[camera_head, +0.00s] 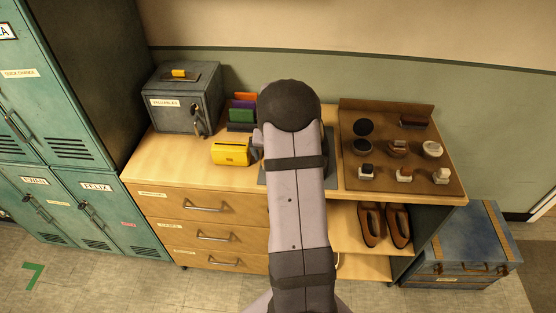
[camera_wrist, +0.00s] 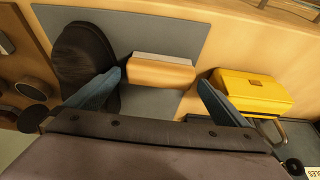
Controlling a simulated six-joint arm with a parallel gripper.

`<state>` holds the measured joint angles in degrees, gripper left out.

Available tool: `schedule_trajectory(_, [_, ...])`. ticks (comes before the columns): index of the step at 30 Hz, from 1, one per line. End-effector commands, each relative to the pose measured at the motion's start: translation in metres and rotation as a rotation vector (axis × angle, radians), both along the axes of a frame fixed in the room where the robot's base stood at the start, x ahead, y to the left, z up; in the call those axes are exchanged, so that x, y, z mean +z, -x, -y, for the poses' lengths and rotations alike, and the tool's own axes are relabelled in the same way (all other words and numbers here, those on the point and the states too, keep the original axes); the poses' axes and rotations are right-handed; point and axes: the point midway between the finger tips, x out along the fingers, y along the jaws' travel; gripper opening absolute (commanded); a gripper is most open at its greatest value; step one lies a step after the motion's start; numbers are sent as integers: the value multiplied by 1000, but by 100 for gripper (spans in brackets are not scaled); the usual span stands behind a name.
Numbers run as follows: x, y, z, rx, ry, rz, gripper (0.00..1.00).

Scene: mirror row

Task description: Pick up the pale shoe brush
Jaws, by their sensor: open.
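A light-wood brush with a pale strip along one side (camera_wrist: 160,70) lies on the grey mat (camera_wrist: 215,35) in the wrist view; it looks like the pale shoe brush. My gripper (camera_wrist: 159,80) is open, its blue fingers apart on either side of the brush in the picture. I cannot tell how far above it the fingertips are, and I see no contact. A dark shoe (camera_wrist: 85,55) lies just left of the brush, close to the left finger. In the head view my arm hides the brush and most of the mat (camera_head: 331,170).
A yellow box (camera_wrist: 252,92) lies right of the brush, near the right finger; it also shows in the head view (camera_head: 231,152). A brown tray (camera_head: 347,183) with several brushes and tins is at the right. A grey valuables box (camera_head: 180,115) stands back left.

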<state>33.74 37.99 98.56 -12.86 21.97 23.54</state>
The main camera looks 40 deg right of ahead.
Motion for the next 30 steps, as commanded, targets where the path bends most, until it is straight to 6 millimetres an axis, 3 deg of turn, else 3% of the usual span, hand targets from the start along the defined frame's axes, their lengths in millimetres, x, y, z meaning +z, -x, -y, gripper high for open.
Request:
schedule_trajectory(8, [-22, -6, 6, 0, -1, -1, 100])
schedule_trajectory(17, [-25, -7, 7, -1, 0, 2, 100])
schedule_trajectory(22, [-25, -7, 7, 0, 0, 1, 64])
schedule_trajectory(30, [-24, -7, 7, 0, 1, 2, 62])
